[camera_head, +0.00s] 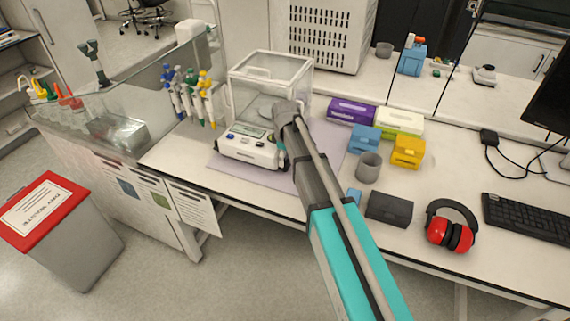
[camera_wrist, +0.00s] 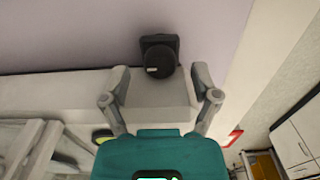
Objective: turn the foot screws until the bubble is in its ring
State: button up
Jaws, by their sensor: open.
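A white balance (camera_head: 252,151) with a clear glass housing stands on a lavender mat (camera_head: 229,166) on the bench. In the wrist view, a black foot screw (camera_wrist: 161,62) with a white mark shows at the edge of the balance's white body (camera_wrist: 65,92). My gripper (camera_wrist: 161,74) is open, its two fingers apart on either side of the screw and not visibly touching it. A small yellow-green round spot (camera_wrist: 103,136) shows at lower left. I cannot tell whether it is the level, and no bubble or ring is readable. In the head view my arm hides part of the balance's right side.
Right of the balance are purple (camera_head: 351,111) and green-white (camera_head: 399,122) boxes, blue (camera_head: 363,139) and yellow (camera_head: 408,152) blocks, a grey cup (camera_head: 369,167) and a dark box (camera_head: 389,209). Pipettes (camera_head: 190,95) stand on the left. Red earmuffs (camera_head: 451,228) lie near the front edge.

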jog(key=shift+f+b, duration=0.3)
jog(key=shift+f, duration=0.25)
grip_shut()
jog(key=shift+m, duration=0.4)
jog(key=shift+m, duration=1.1)
